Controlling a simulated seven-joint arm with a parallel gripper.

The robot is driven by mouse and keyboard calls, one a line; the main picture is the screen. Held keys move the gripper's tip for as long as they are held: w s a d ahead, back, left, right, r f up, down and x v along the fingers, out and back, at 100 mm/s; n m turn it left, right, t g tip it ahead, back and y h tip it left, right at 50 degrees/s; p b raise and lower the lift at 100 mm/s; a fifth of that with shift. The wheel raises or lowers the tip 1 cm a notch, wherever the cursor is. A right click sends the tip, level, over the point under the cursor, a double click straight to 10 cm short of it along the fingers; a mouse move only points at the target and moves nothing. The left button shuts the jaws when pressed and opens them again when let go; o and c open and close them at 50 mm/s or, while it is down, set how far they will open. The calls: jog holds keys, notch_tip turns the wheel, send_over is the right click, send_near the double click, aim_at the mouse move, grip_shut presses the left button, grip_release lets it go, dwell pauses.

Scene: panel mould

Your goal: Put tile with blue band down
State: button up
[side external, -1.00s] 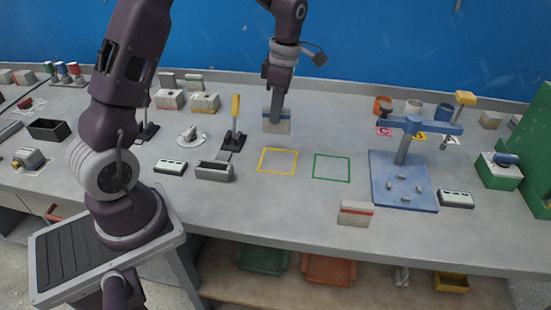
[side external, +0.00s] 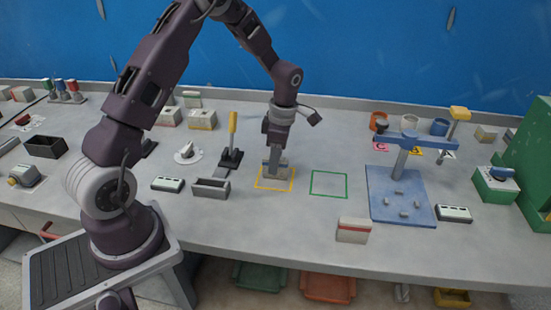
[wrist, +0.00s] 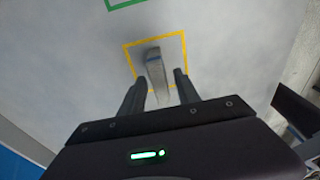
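The tile with blue band (side external: 274,173) stands on edge inside the yellow square outline (side external: 291,190) on the bench. In the wrist view the tile (wrist: 154,62) is seen nearly edge-on from above, within the yellow outline (wrist: 125,53). My gripper (side external: 276,158) is right over the tile. In the wrist view its fingers (wrist: 159,77) are spread, one on each side of the tile, with visible gaps. The tile's lower end is partly hidden between the fingers.
An empty green square outline (side external: 328,184) is to the right. A tile with a red band (side external: 353,230) stands near the front edge. A blue stand (side external: 400,195) is further right. A grey open box (side external: 211,188) and a yellow-handled lever (side external: 232,140) are close on the left.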

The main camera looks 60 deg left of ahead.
jog(key=s+d+r+m+t, duration=0.1)
jog(key=s+d+r+m, duration=0.15)
jog(key=r, duration=0.65)
jog(key=s+d+r+m+t, duration=0.1)
jog(key=d+r+m, duration=0.15)
jog(key=r, duration=0.75)
jog(key=s+d+r+m+t, duration=0.1)
jog(key=s+d+m, duration=0.2)
jog(key=s+m, duration=0.4)
jog(key=s+d+r+m+t, duration=0.1)
jog(key=s+d+m+t, duration=0.1)
jog(key=s+m, duration=0.5)
jog(key=s+d+r+m+t+h, duration=0.1)
jog(key=s+d+r+m, duration=0.1)
jog(key=s+d+m, duration=0.2)
jog(key=s+m, duration=0.2)
jog(key=m, duration=0.2)
jog(key=shift+s+t, duration=0.3)
jog(key=shift+s, duration=0.1)
